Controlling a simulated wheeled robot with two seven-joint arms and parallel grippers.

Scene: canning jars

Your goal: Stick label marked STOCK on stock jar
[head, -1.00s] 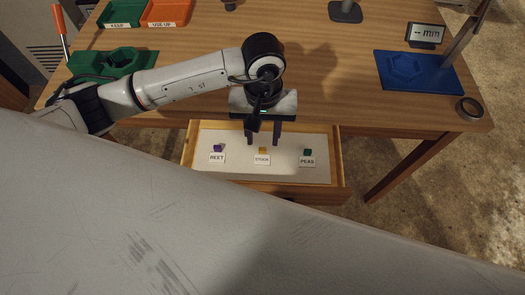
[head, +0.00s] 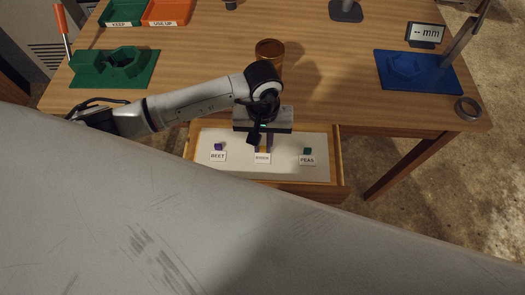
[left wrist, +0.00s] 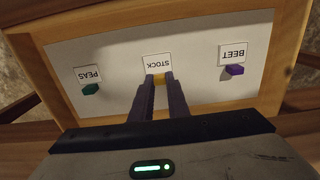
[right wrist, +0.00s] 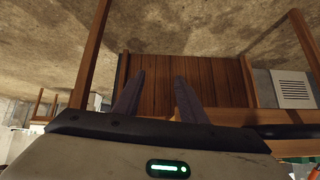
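The STOCK label (head: 262,158) lies on the white floor of the open drawer, between the other two labels. Its small yellow block (left wrist: 160,78) sits between my left fingertips in the left wrist view. My left gripper (head: 263,146) points down into the drawer and appears shut on that block, with the label still at the drawer floor. An amber jar (head: 269,48) stands upright on the table behind my left arm, its lower part partly hidden; no marking on it shows. My right gripper (right wrist: 162,82) is open and empty, away from the table top.
The BEET label (head: 217,156) with a purple block and the PEAS label (head: 307,159) with a green block flank it. The table holds a green fixture (head: 140,72), a blue gauge base (head: 430,75), a ring (head: 469,108), a green KEEP tray (head: 122,12) and an orange USE UP tray (head: 168,11).

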